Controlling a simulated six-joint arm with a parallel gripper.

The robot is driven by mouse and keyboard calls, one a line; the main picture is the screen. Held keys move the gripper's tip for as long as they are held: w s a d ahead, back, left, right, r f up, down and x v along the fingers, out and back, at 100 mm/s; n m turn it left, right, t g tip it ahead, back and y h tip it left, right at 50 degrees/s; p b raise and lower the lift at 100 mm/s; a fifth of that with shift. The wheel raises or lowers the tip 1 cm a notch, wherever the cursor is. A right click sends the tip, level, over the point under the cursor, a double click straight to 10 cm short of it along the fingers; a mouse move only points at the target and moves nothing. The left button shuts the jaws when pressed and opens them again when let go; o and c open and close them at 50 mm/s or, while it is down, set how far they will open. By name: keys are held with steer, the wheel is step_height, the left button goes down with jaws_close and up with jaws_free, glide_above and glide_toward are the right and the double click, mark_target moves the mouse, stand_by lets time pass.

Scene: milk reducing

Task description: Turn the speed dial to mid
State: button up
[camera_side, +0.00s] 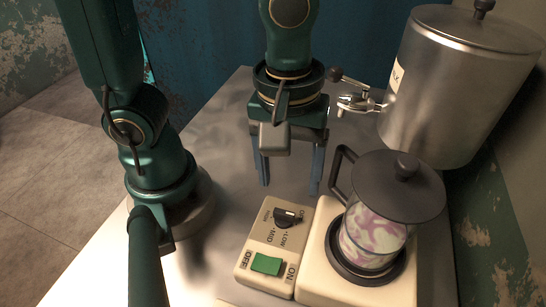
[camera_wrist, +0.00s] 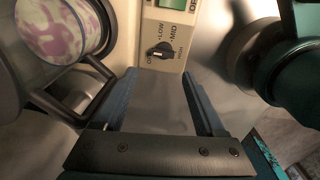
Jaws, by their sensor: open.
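The speed dial (camera_side: 286,218) is a small black knob on a cream control panel (camera_side: 262,236), with speed labels including LOW and MID around it. The dial also shows in the wrist view (camera_wrist: 160,51), just beyond my fingertips. My gripper (camera_side: 290,188) is open and empty, pointing down behind the dial. Its two blue fingers (camera_wrist: 157,77) stand apart, and neither visibly touches the dial.
A green OFF/ON switch (camera_side: 266,264) sits on the same panel. To the right, a glass jug (camera_side: 372,236) with a black lid and pink-white contents stands on a cream base (camera_side: 318,268). A metal milk tank (camera_side: 445,95) with a tap (camera_side: 357,102) stands behind. The grey table left of the panel is clear.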

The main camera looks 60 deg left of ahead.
mark_target(284, 212)
steer(key=shift+s+d+f+m, duration=0.3)
steer(key=shift+s+d+f, duration=0.1)
steer(key=shift+f, duration=2.6)
jaws_close()
